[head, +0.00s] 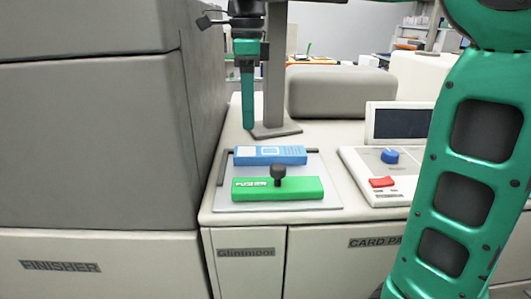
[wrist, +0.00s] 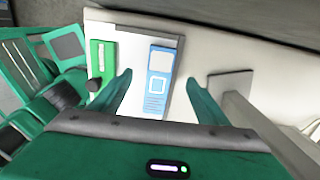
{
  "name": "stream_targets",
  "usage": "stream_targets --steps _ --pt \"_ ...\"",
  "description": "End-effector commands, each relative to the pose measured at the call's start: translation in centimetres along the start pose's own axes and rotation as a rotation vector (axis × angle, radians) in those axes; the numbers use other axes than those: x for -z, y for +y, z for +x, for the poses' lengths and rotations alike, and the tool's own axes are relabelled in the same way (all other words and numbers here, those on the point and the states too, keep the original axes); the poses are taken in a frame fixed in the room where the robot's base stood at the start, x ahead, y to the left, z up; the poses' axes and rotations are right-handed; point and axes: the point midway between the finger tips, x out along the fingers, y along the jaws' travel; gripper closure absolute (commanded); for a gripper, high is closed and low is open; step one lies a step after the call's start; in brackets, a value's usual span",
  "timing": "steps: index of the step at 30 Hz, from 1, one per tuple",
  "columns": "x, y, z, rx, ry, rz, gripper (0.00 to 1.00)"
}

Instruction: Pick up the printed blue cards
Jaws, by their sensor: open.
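The printed blue cards (head: 270,155) lie as a flat blue stack with white printing on a grey tray (head: 240,207). They also show in the wrist view (wrist: 157,88), lengthwise between my two green fingers. My gripper (head: 249,126) is open and empty, pointing down above and slightly left of the cards in the head view. In the wrist view its fingertips (wrist: 160,80) lie apart on either side of the cards. Clear height remains between fingers and cards in the head view. The near finger hides the other there.
A green block (head: 305,187) with a black knob (head: 279,171) lies just in front of the cards. A grey post (head: 273,75) stands behind the tray. The tall finisher cabinet (head: 90,130) is close on the left. A control panel (head: 390,158) with blue and red controls is right.

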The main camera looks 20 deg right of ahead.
Motion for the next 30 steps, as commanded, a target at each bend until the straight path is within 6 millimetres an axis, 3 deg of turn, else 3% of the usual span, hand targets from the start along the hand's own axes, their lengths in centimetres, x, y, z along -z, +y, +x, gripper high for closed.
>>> stream_targets --steps 6,14,22,30 --pt "1.1 -0.3 3.2 0.0 0.005 0.018 0.31" --pt "1.5 -0.5 4.9 0.0 0.005 0.022 0.31" --pt "1.7 -0.6 8.5 0.0 0.005 0.023 0.31" --pt "1.7 -0.6 9.4 0.002 0.003 0.022 0.31"
